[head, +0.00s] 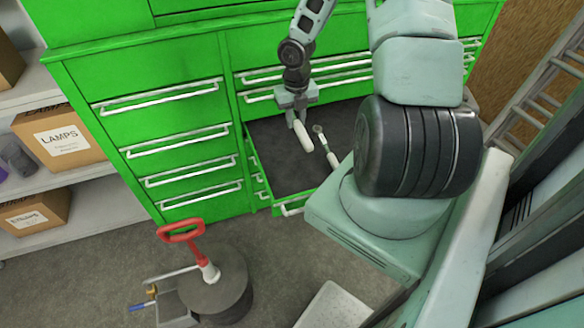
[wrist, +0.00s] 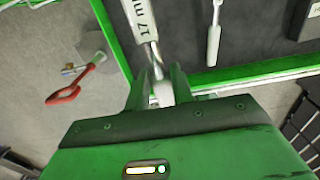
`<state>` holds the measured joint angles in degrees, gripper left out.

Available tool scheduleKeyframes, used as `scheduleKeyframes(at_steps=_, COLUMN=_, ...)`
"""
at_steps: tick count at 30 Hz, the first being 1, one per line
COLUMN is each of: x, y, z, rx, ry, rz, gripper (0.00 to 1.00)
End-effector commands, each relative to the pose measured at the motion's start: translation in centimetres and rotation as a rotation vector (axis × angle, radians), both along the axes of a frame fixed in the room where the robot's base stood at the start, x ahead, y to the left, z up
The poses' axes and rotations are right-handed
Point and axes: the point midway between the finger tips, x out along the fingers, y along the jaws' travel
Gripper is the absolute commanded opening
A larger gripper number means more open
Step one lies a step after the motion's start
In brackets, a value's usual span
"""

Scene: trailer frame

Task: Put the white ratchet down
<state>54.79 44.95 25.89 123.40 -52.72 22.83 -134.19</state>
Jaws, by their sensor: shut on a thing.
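My gripper (head: 297,101) is shut on a white tool, taken as the white ratchet (head: 303,135).
A grey block (wrist: 306,20) sits in the drawer's corner. The green cabinet (head: 165,130) has several shut drawers. A grey cylinder with a red handle (head: 180,232) stands on the floor at lower left. Boxes (head: 60,138) are on the left shelf, and a ladder (head: 545,95) is at right.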

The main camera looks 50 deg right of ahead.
Motion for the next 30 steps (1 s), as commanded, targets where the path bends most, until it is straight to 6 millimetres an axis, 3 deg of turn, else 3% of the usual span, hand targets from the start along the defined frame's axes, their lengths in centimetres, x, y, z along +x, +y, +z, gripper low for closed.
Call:
scheduleKeyframes(at_steps=13, x=0.0, y=0.0, z=-6.6, rx=-0.001, ry=-0.001, rz=0.0, gripper=0.0)
scheduleKeyframes(at_steps=20, x=0.0, y=0.0, z=-8.5, rx=0.0, ry=0.0, rz=0.0, gripper=0.0)
scheduleKeyframes(at_steps=30, x=0.0, y=0.0, z=-13.7, rx=0.0, ry=0.001, rz=0.002, gripper=0.0)
